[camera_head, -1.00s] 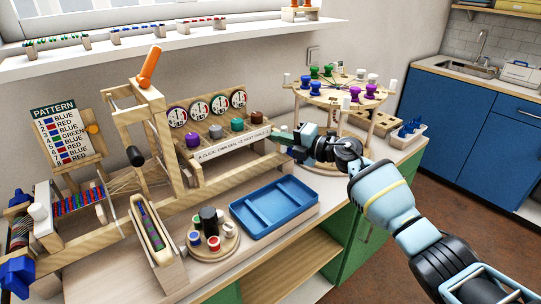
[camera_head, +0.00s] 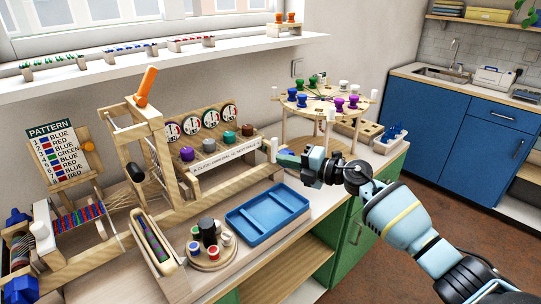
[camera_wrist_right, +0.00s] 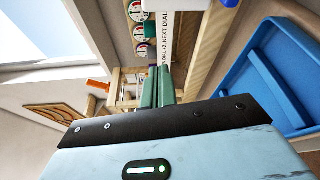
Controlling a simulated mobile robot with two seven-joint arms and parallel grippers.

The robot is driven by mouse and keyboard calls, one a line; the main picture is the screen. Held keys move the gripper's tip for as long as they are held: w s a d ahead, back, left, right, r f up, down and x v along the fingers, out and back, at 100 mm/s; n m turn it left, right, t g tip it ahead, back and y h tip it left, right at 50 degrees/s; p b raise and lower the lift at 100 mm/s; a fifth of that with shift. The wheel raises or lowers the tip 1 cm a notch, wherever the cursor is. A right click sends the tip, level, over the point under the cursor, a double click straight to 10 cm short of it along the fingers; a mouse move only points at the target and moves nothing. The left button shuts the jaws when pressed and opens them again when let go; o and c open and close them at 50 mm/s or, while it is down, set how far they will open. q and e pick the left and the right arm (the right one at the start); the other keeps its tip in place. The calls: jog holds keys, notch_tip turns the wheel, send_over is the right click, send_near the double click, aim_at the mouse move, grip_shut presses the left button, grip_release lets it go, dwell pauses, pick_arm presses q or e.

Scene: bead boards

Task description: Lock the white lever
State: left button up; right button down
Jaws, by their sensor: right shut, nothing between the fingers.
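A small white upright piece (camera_head: 274,150) shows at the right end of the dial rack in the head view; it may be the white lever, but it is too small to tell its position. My right gripper (camera_head: 284,157) is just beside it, with no clear contact visible. In the right wrist view my right gripper's two green fingers (camera_wrist_right: 157,88) lie together, shut and empty, pointing along the lettered strip. My left gripper is out of view.
The dial rack (camera_head: 225,158) carries several coloured knobs. A round carousel (camera_head: 325,100) of spools stands behind my right gripper. A blue tray (camera_head: 268,212) and a round spool stand (camera_head: 212,253) lie in front. An orange-handled lever (camera_head: 146,87) rises at the left.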

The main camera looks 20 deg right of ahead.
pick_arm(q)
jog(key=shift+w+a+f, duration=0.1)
pick_arm(e)
jog(key=shift+v, duration=1.2)
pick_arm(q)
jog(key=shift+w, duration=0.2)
pick_arm(e)
jog(key=shift+a+f, duration=0.1)
